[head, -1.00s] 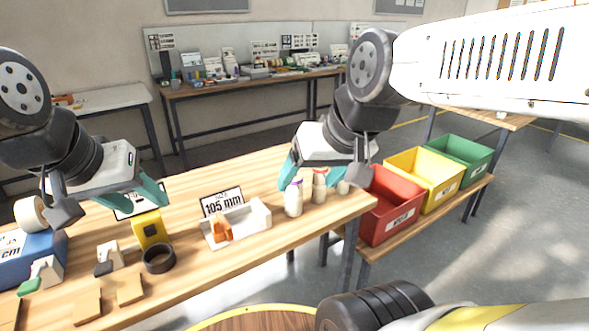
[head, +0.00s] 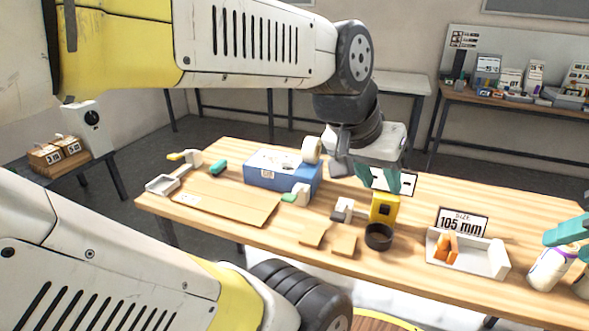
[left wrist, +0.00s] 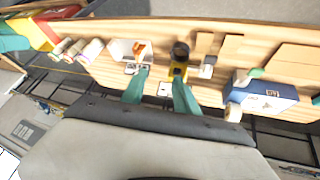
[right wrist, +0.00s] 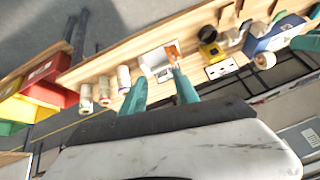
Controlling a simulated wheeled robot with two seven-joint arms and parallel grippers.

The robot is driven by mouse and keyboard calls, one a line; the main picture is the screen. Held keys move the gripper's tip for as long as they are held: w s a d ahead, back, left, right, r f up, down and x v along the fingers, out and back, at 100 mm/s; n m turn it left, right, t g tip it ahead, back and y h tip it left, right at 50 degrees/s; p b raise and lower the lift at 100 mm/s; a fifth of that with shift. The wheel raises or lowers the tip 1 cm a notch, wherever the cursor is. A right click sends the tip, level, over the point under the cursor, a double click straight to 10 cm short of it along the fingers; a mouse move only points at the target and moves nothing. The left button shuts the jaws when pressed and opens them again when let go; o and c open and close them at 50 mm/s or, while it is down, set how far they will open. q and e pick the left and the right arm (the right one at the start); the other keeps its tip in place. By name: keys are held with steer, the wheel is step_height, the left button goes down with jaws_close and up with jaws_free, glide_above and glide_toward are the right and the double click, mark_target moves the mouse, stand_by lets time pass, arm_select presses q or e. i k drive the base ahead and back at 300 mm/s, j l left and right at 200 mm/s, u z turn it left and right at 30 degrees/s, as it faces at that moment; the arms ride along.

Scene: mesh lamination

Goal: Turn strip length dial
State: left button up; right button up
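A white upright unit with a round black dial (head: 92,118) stands at the far left in the head view, apart from both grippers. A blue tape dispenser (head: 262,172) with a pale tape roll (head: 311,149) sits on the workbench; a small label is on its front, too small to read. My left gripper (head: 391,184) hangs above the bench behind the yellow device (head: 384,207); its fingers are apart and empty in the left wrist view (left wrist: 158,92). My right gripper (head: 568,232), partly cut off by the picture's right edge, is open and empty in the right wrist view (right wrist: 160,92).
Small boxes (head: 58,149) stand beside the dial unit.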

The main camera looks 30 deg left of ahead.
mark_target(274, 156)
steer(key=u, duration=1.4)
